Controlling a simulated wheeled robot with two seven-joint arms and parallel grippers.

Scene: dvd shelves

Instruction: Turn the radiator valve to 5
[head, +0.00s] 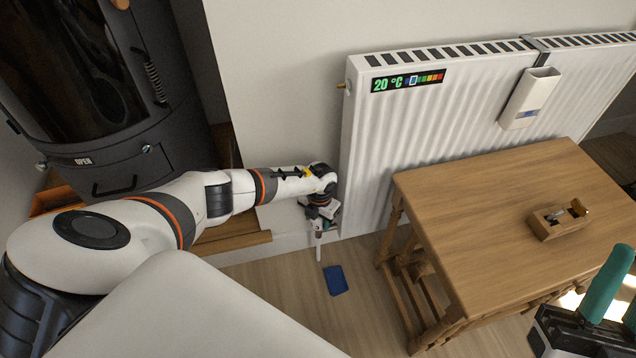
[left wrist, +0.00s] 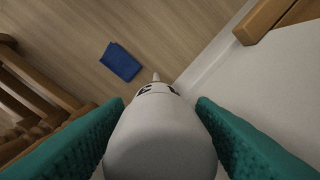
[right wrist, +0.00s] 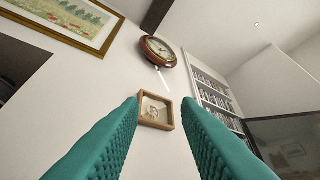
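The radiator valve is a white rounded knob (left wrist: 162,135) with black markings near its far end, seen in the left wrist view. It lies between the two teal fingers of my left gripper (left wrist: 160,102), which flank it closely on both sides. I cannot tell whether they press on it, and the number it is set to is not readable. In the head view my left gripper (head: 320,208) is at the lower left corner of the white radiator (head: 420,125). My right gripper (right wrist: 160,100) is open and empty, also seen at the head view's lower right (head: 610,300).
A temperature strip (head: 408,81) on the radiator reads 20 °C. A wooden table (head: 480,210) with a tape dispenser (head: 558,218) stands in front of the radiator. A blue object (head: 335,280) lies on the floor. A dark stove (head: 110,150) stands at the left.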

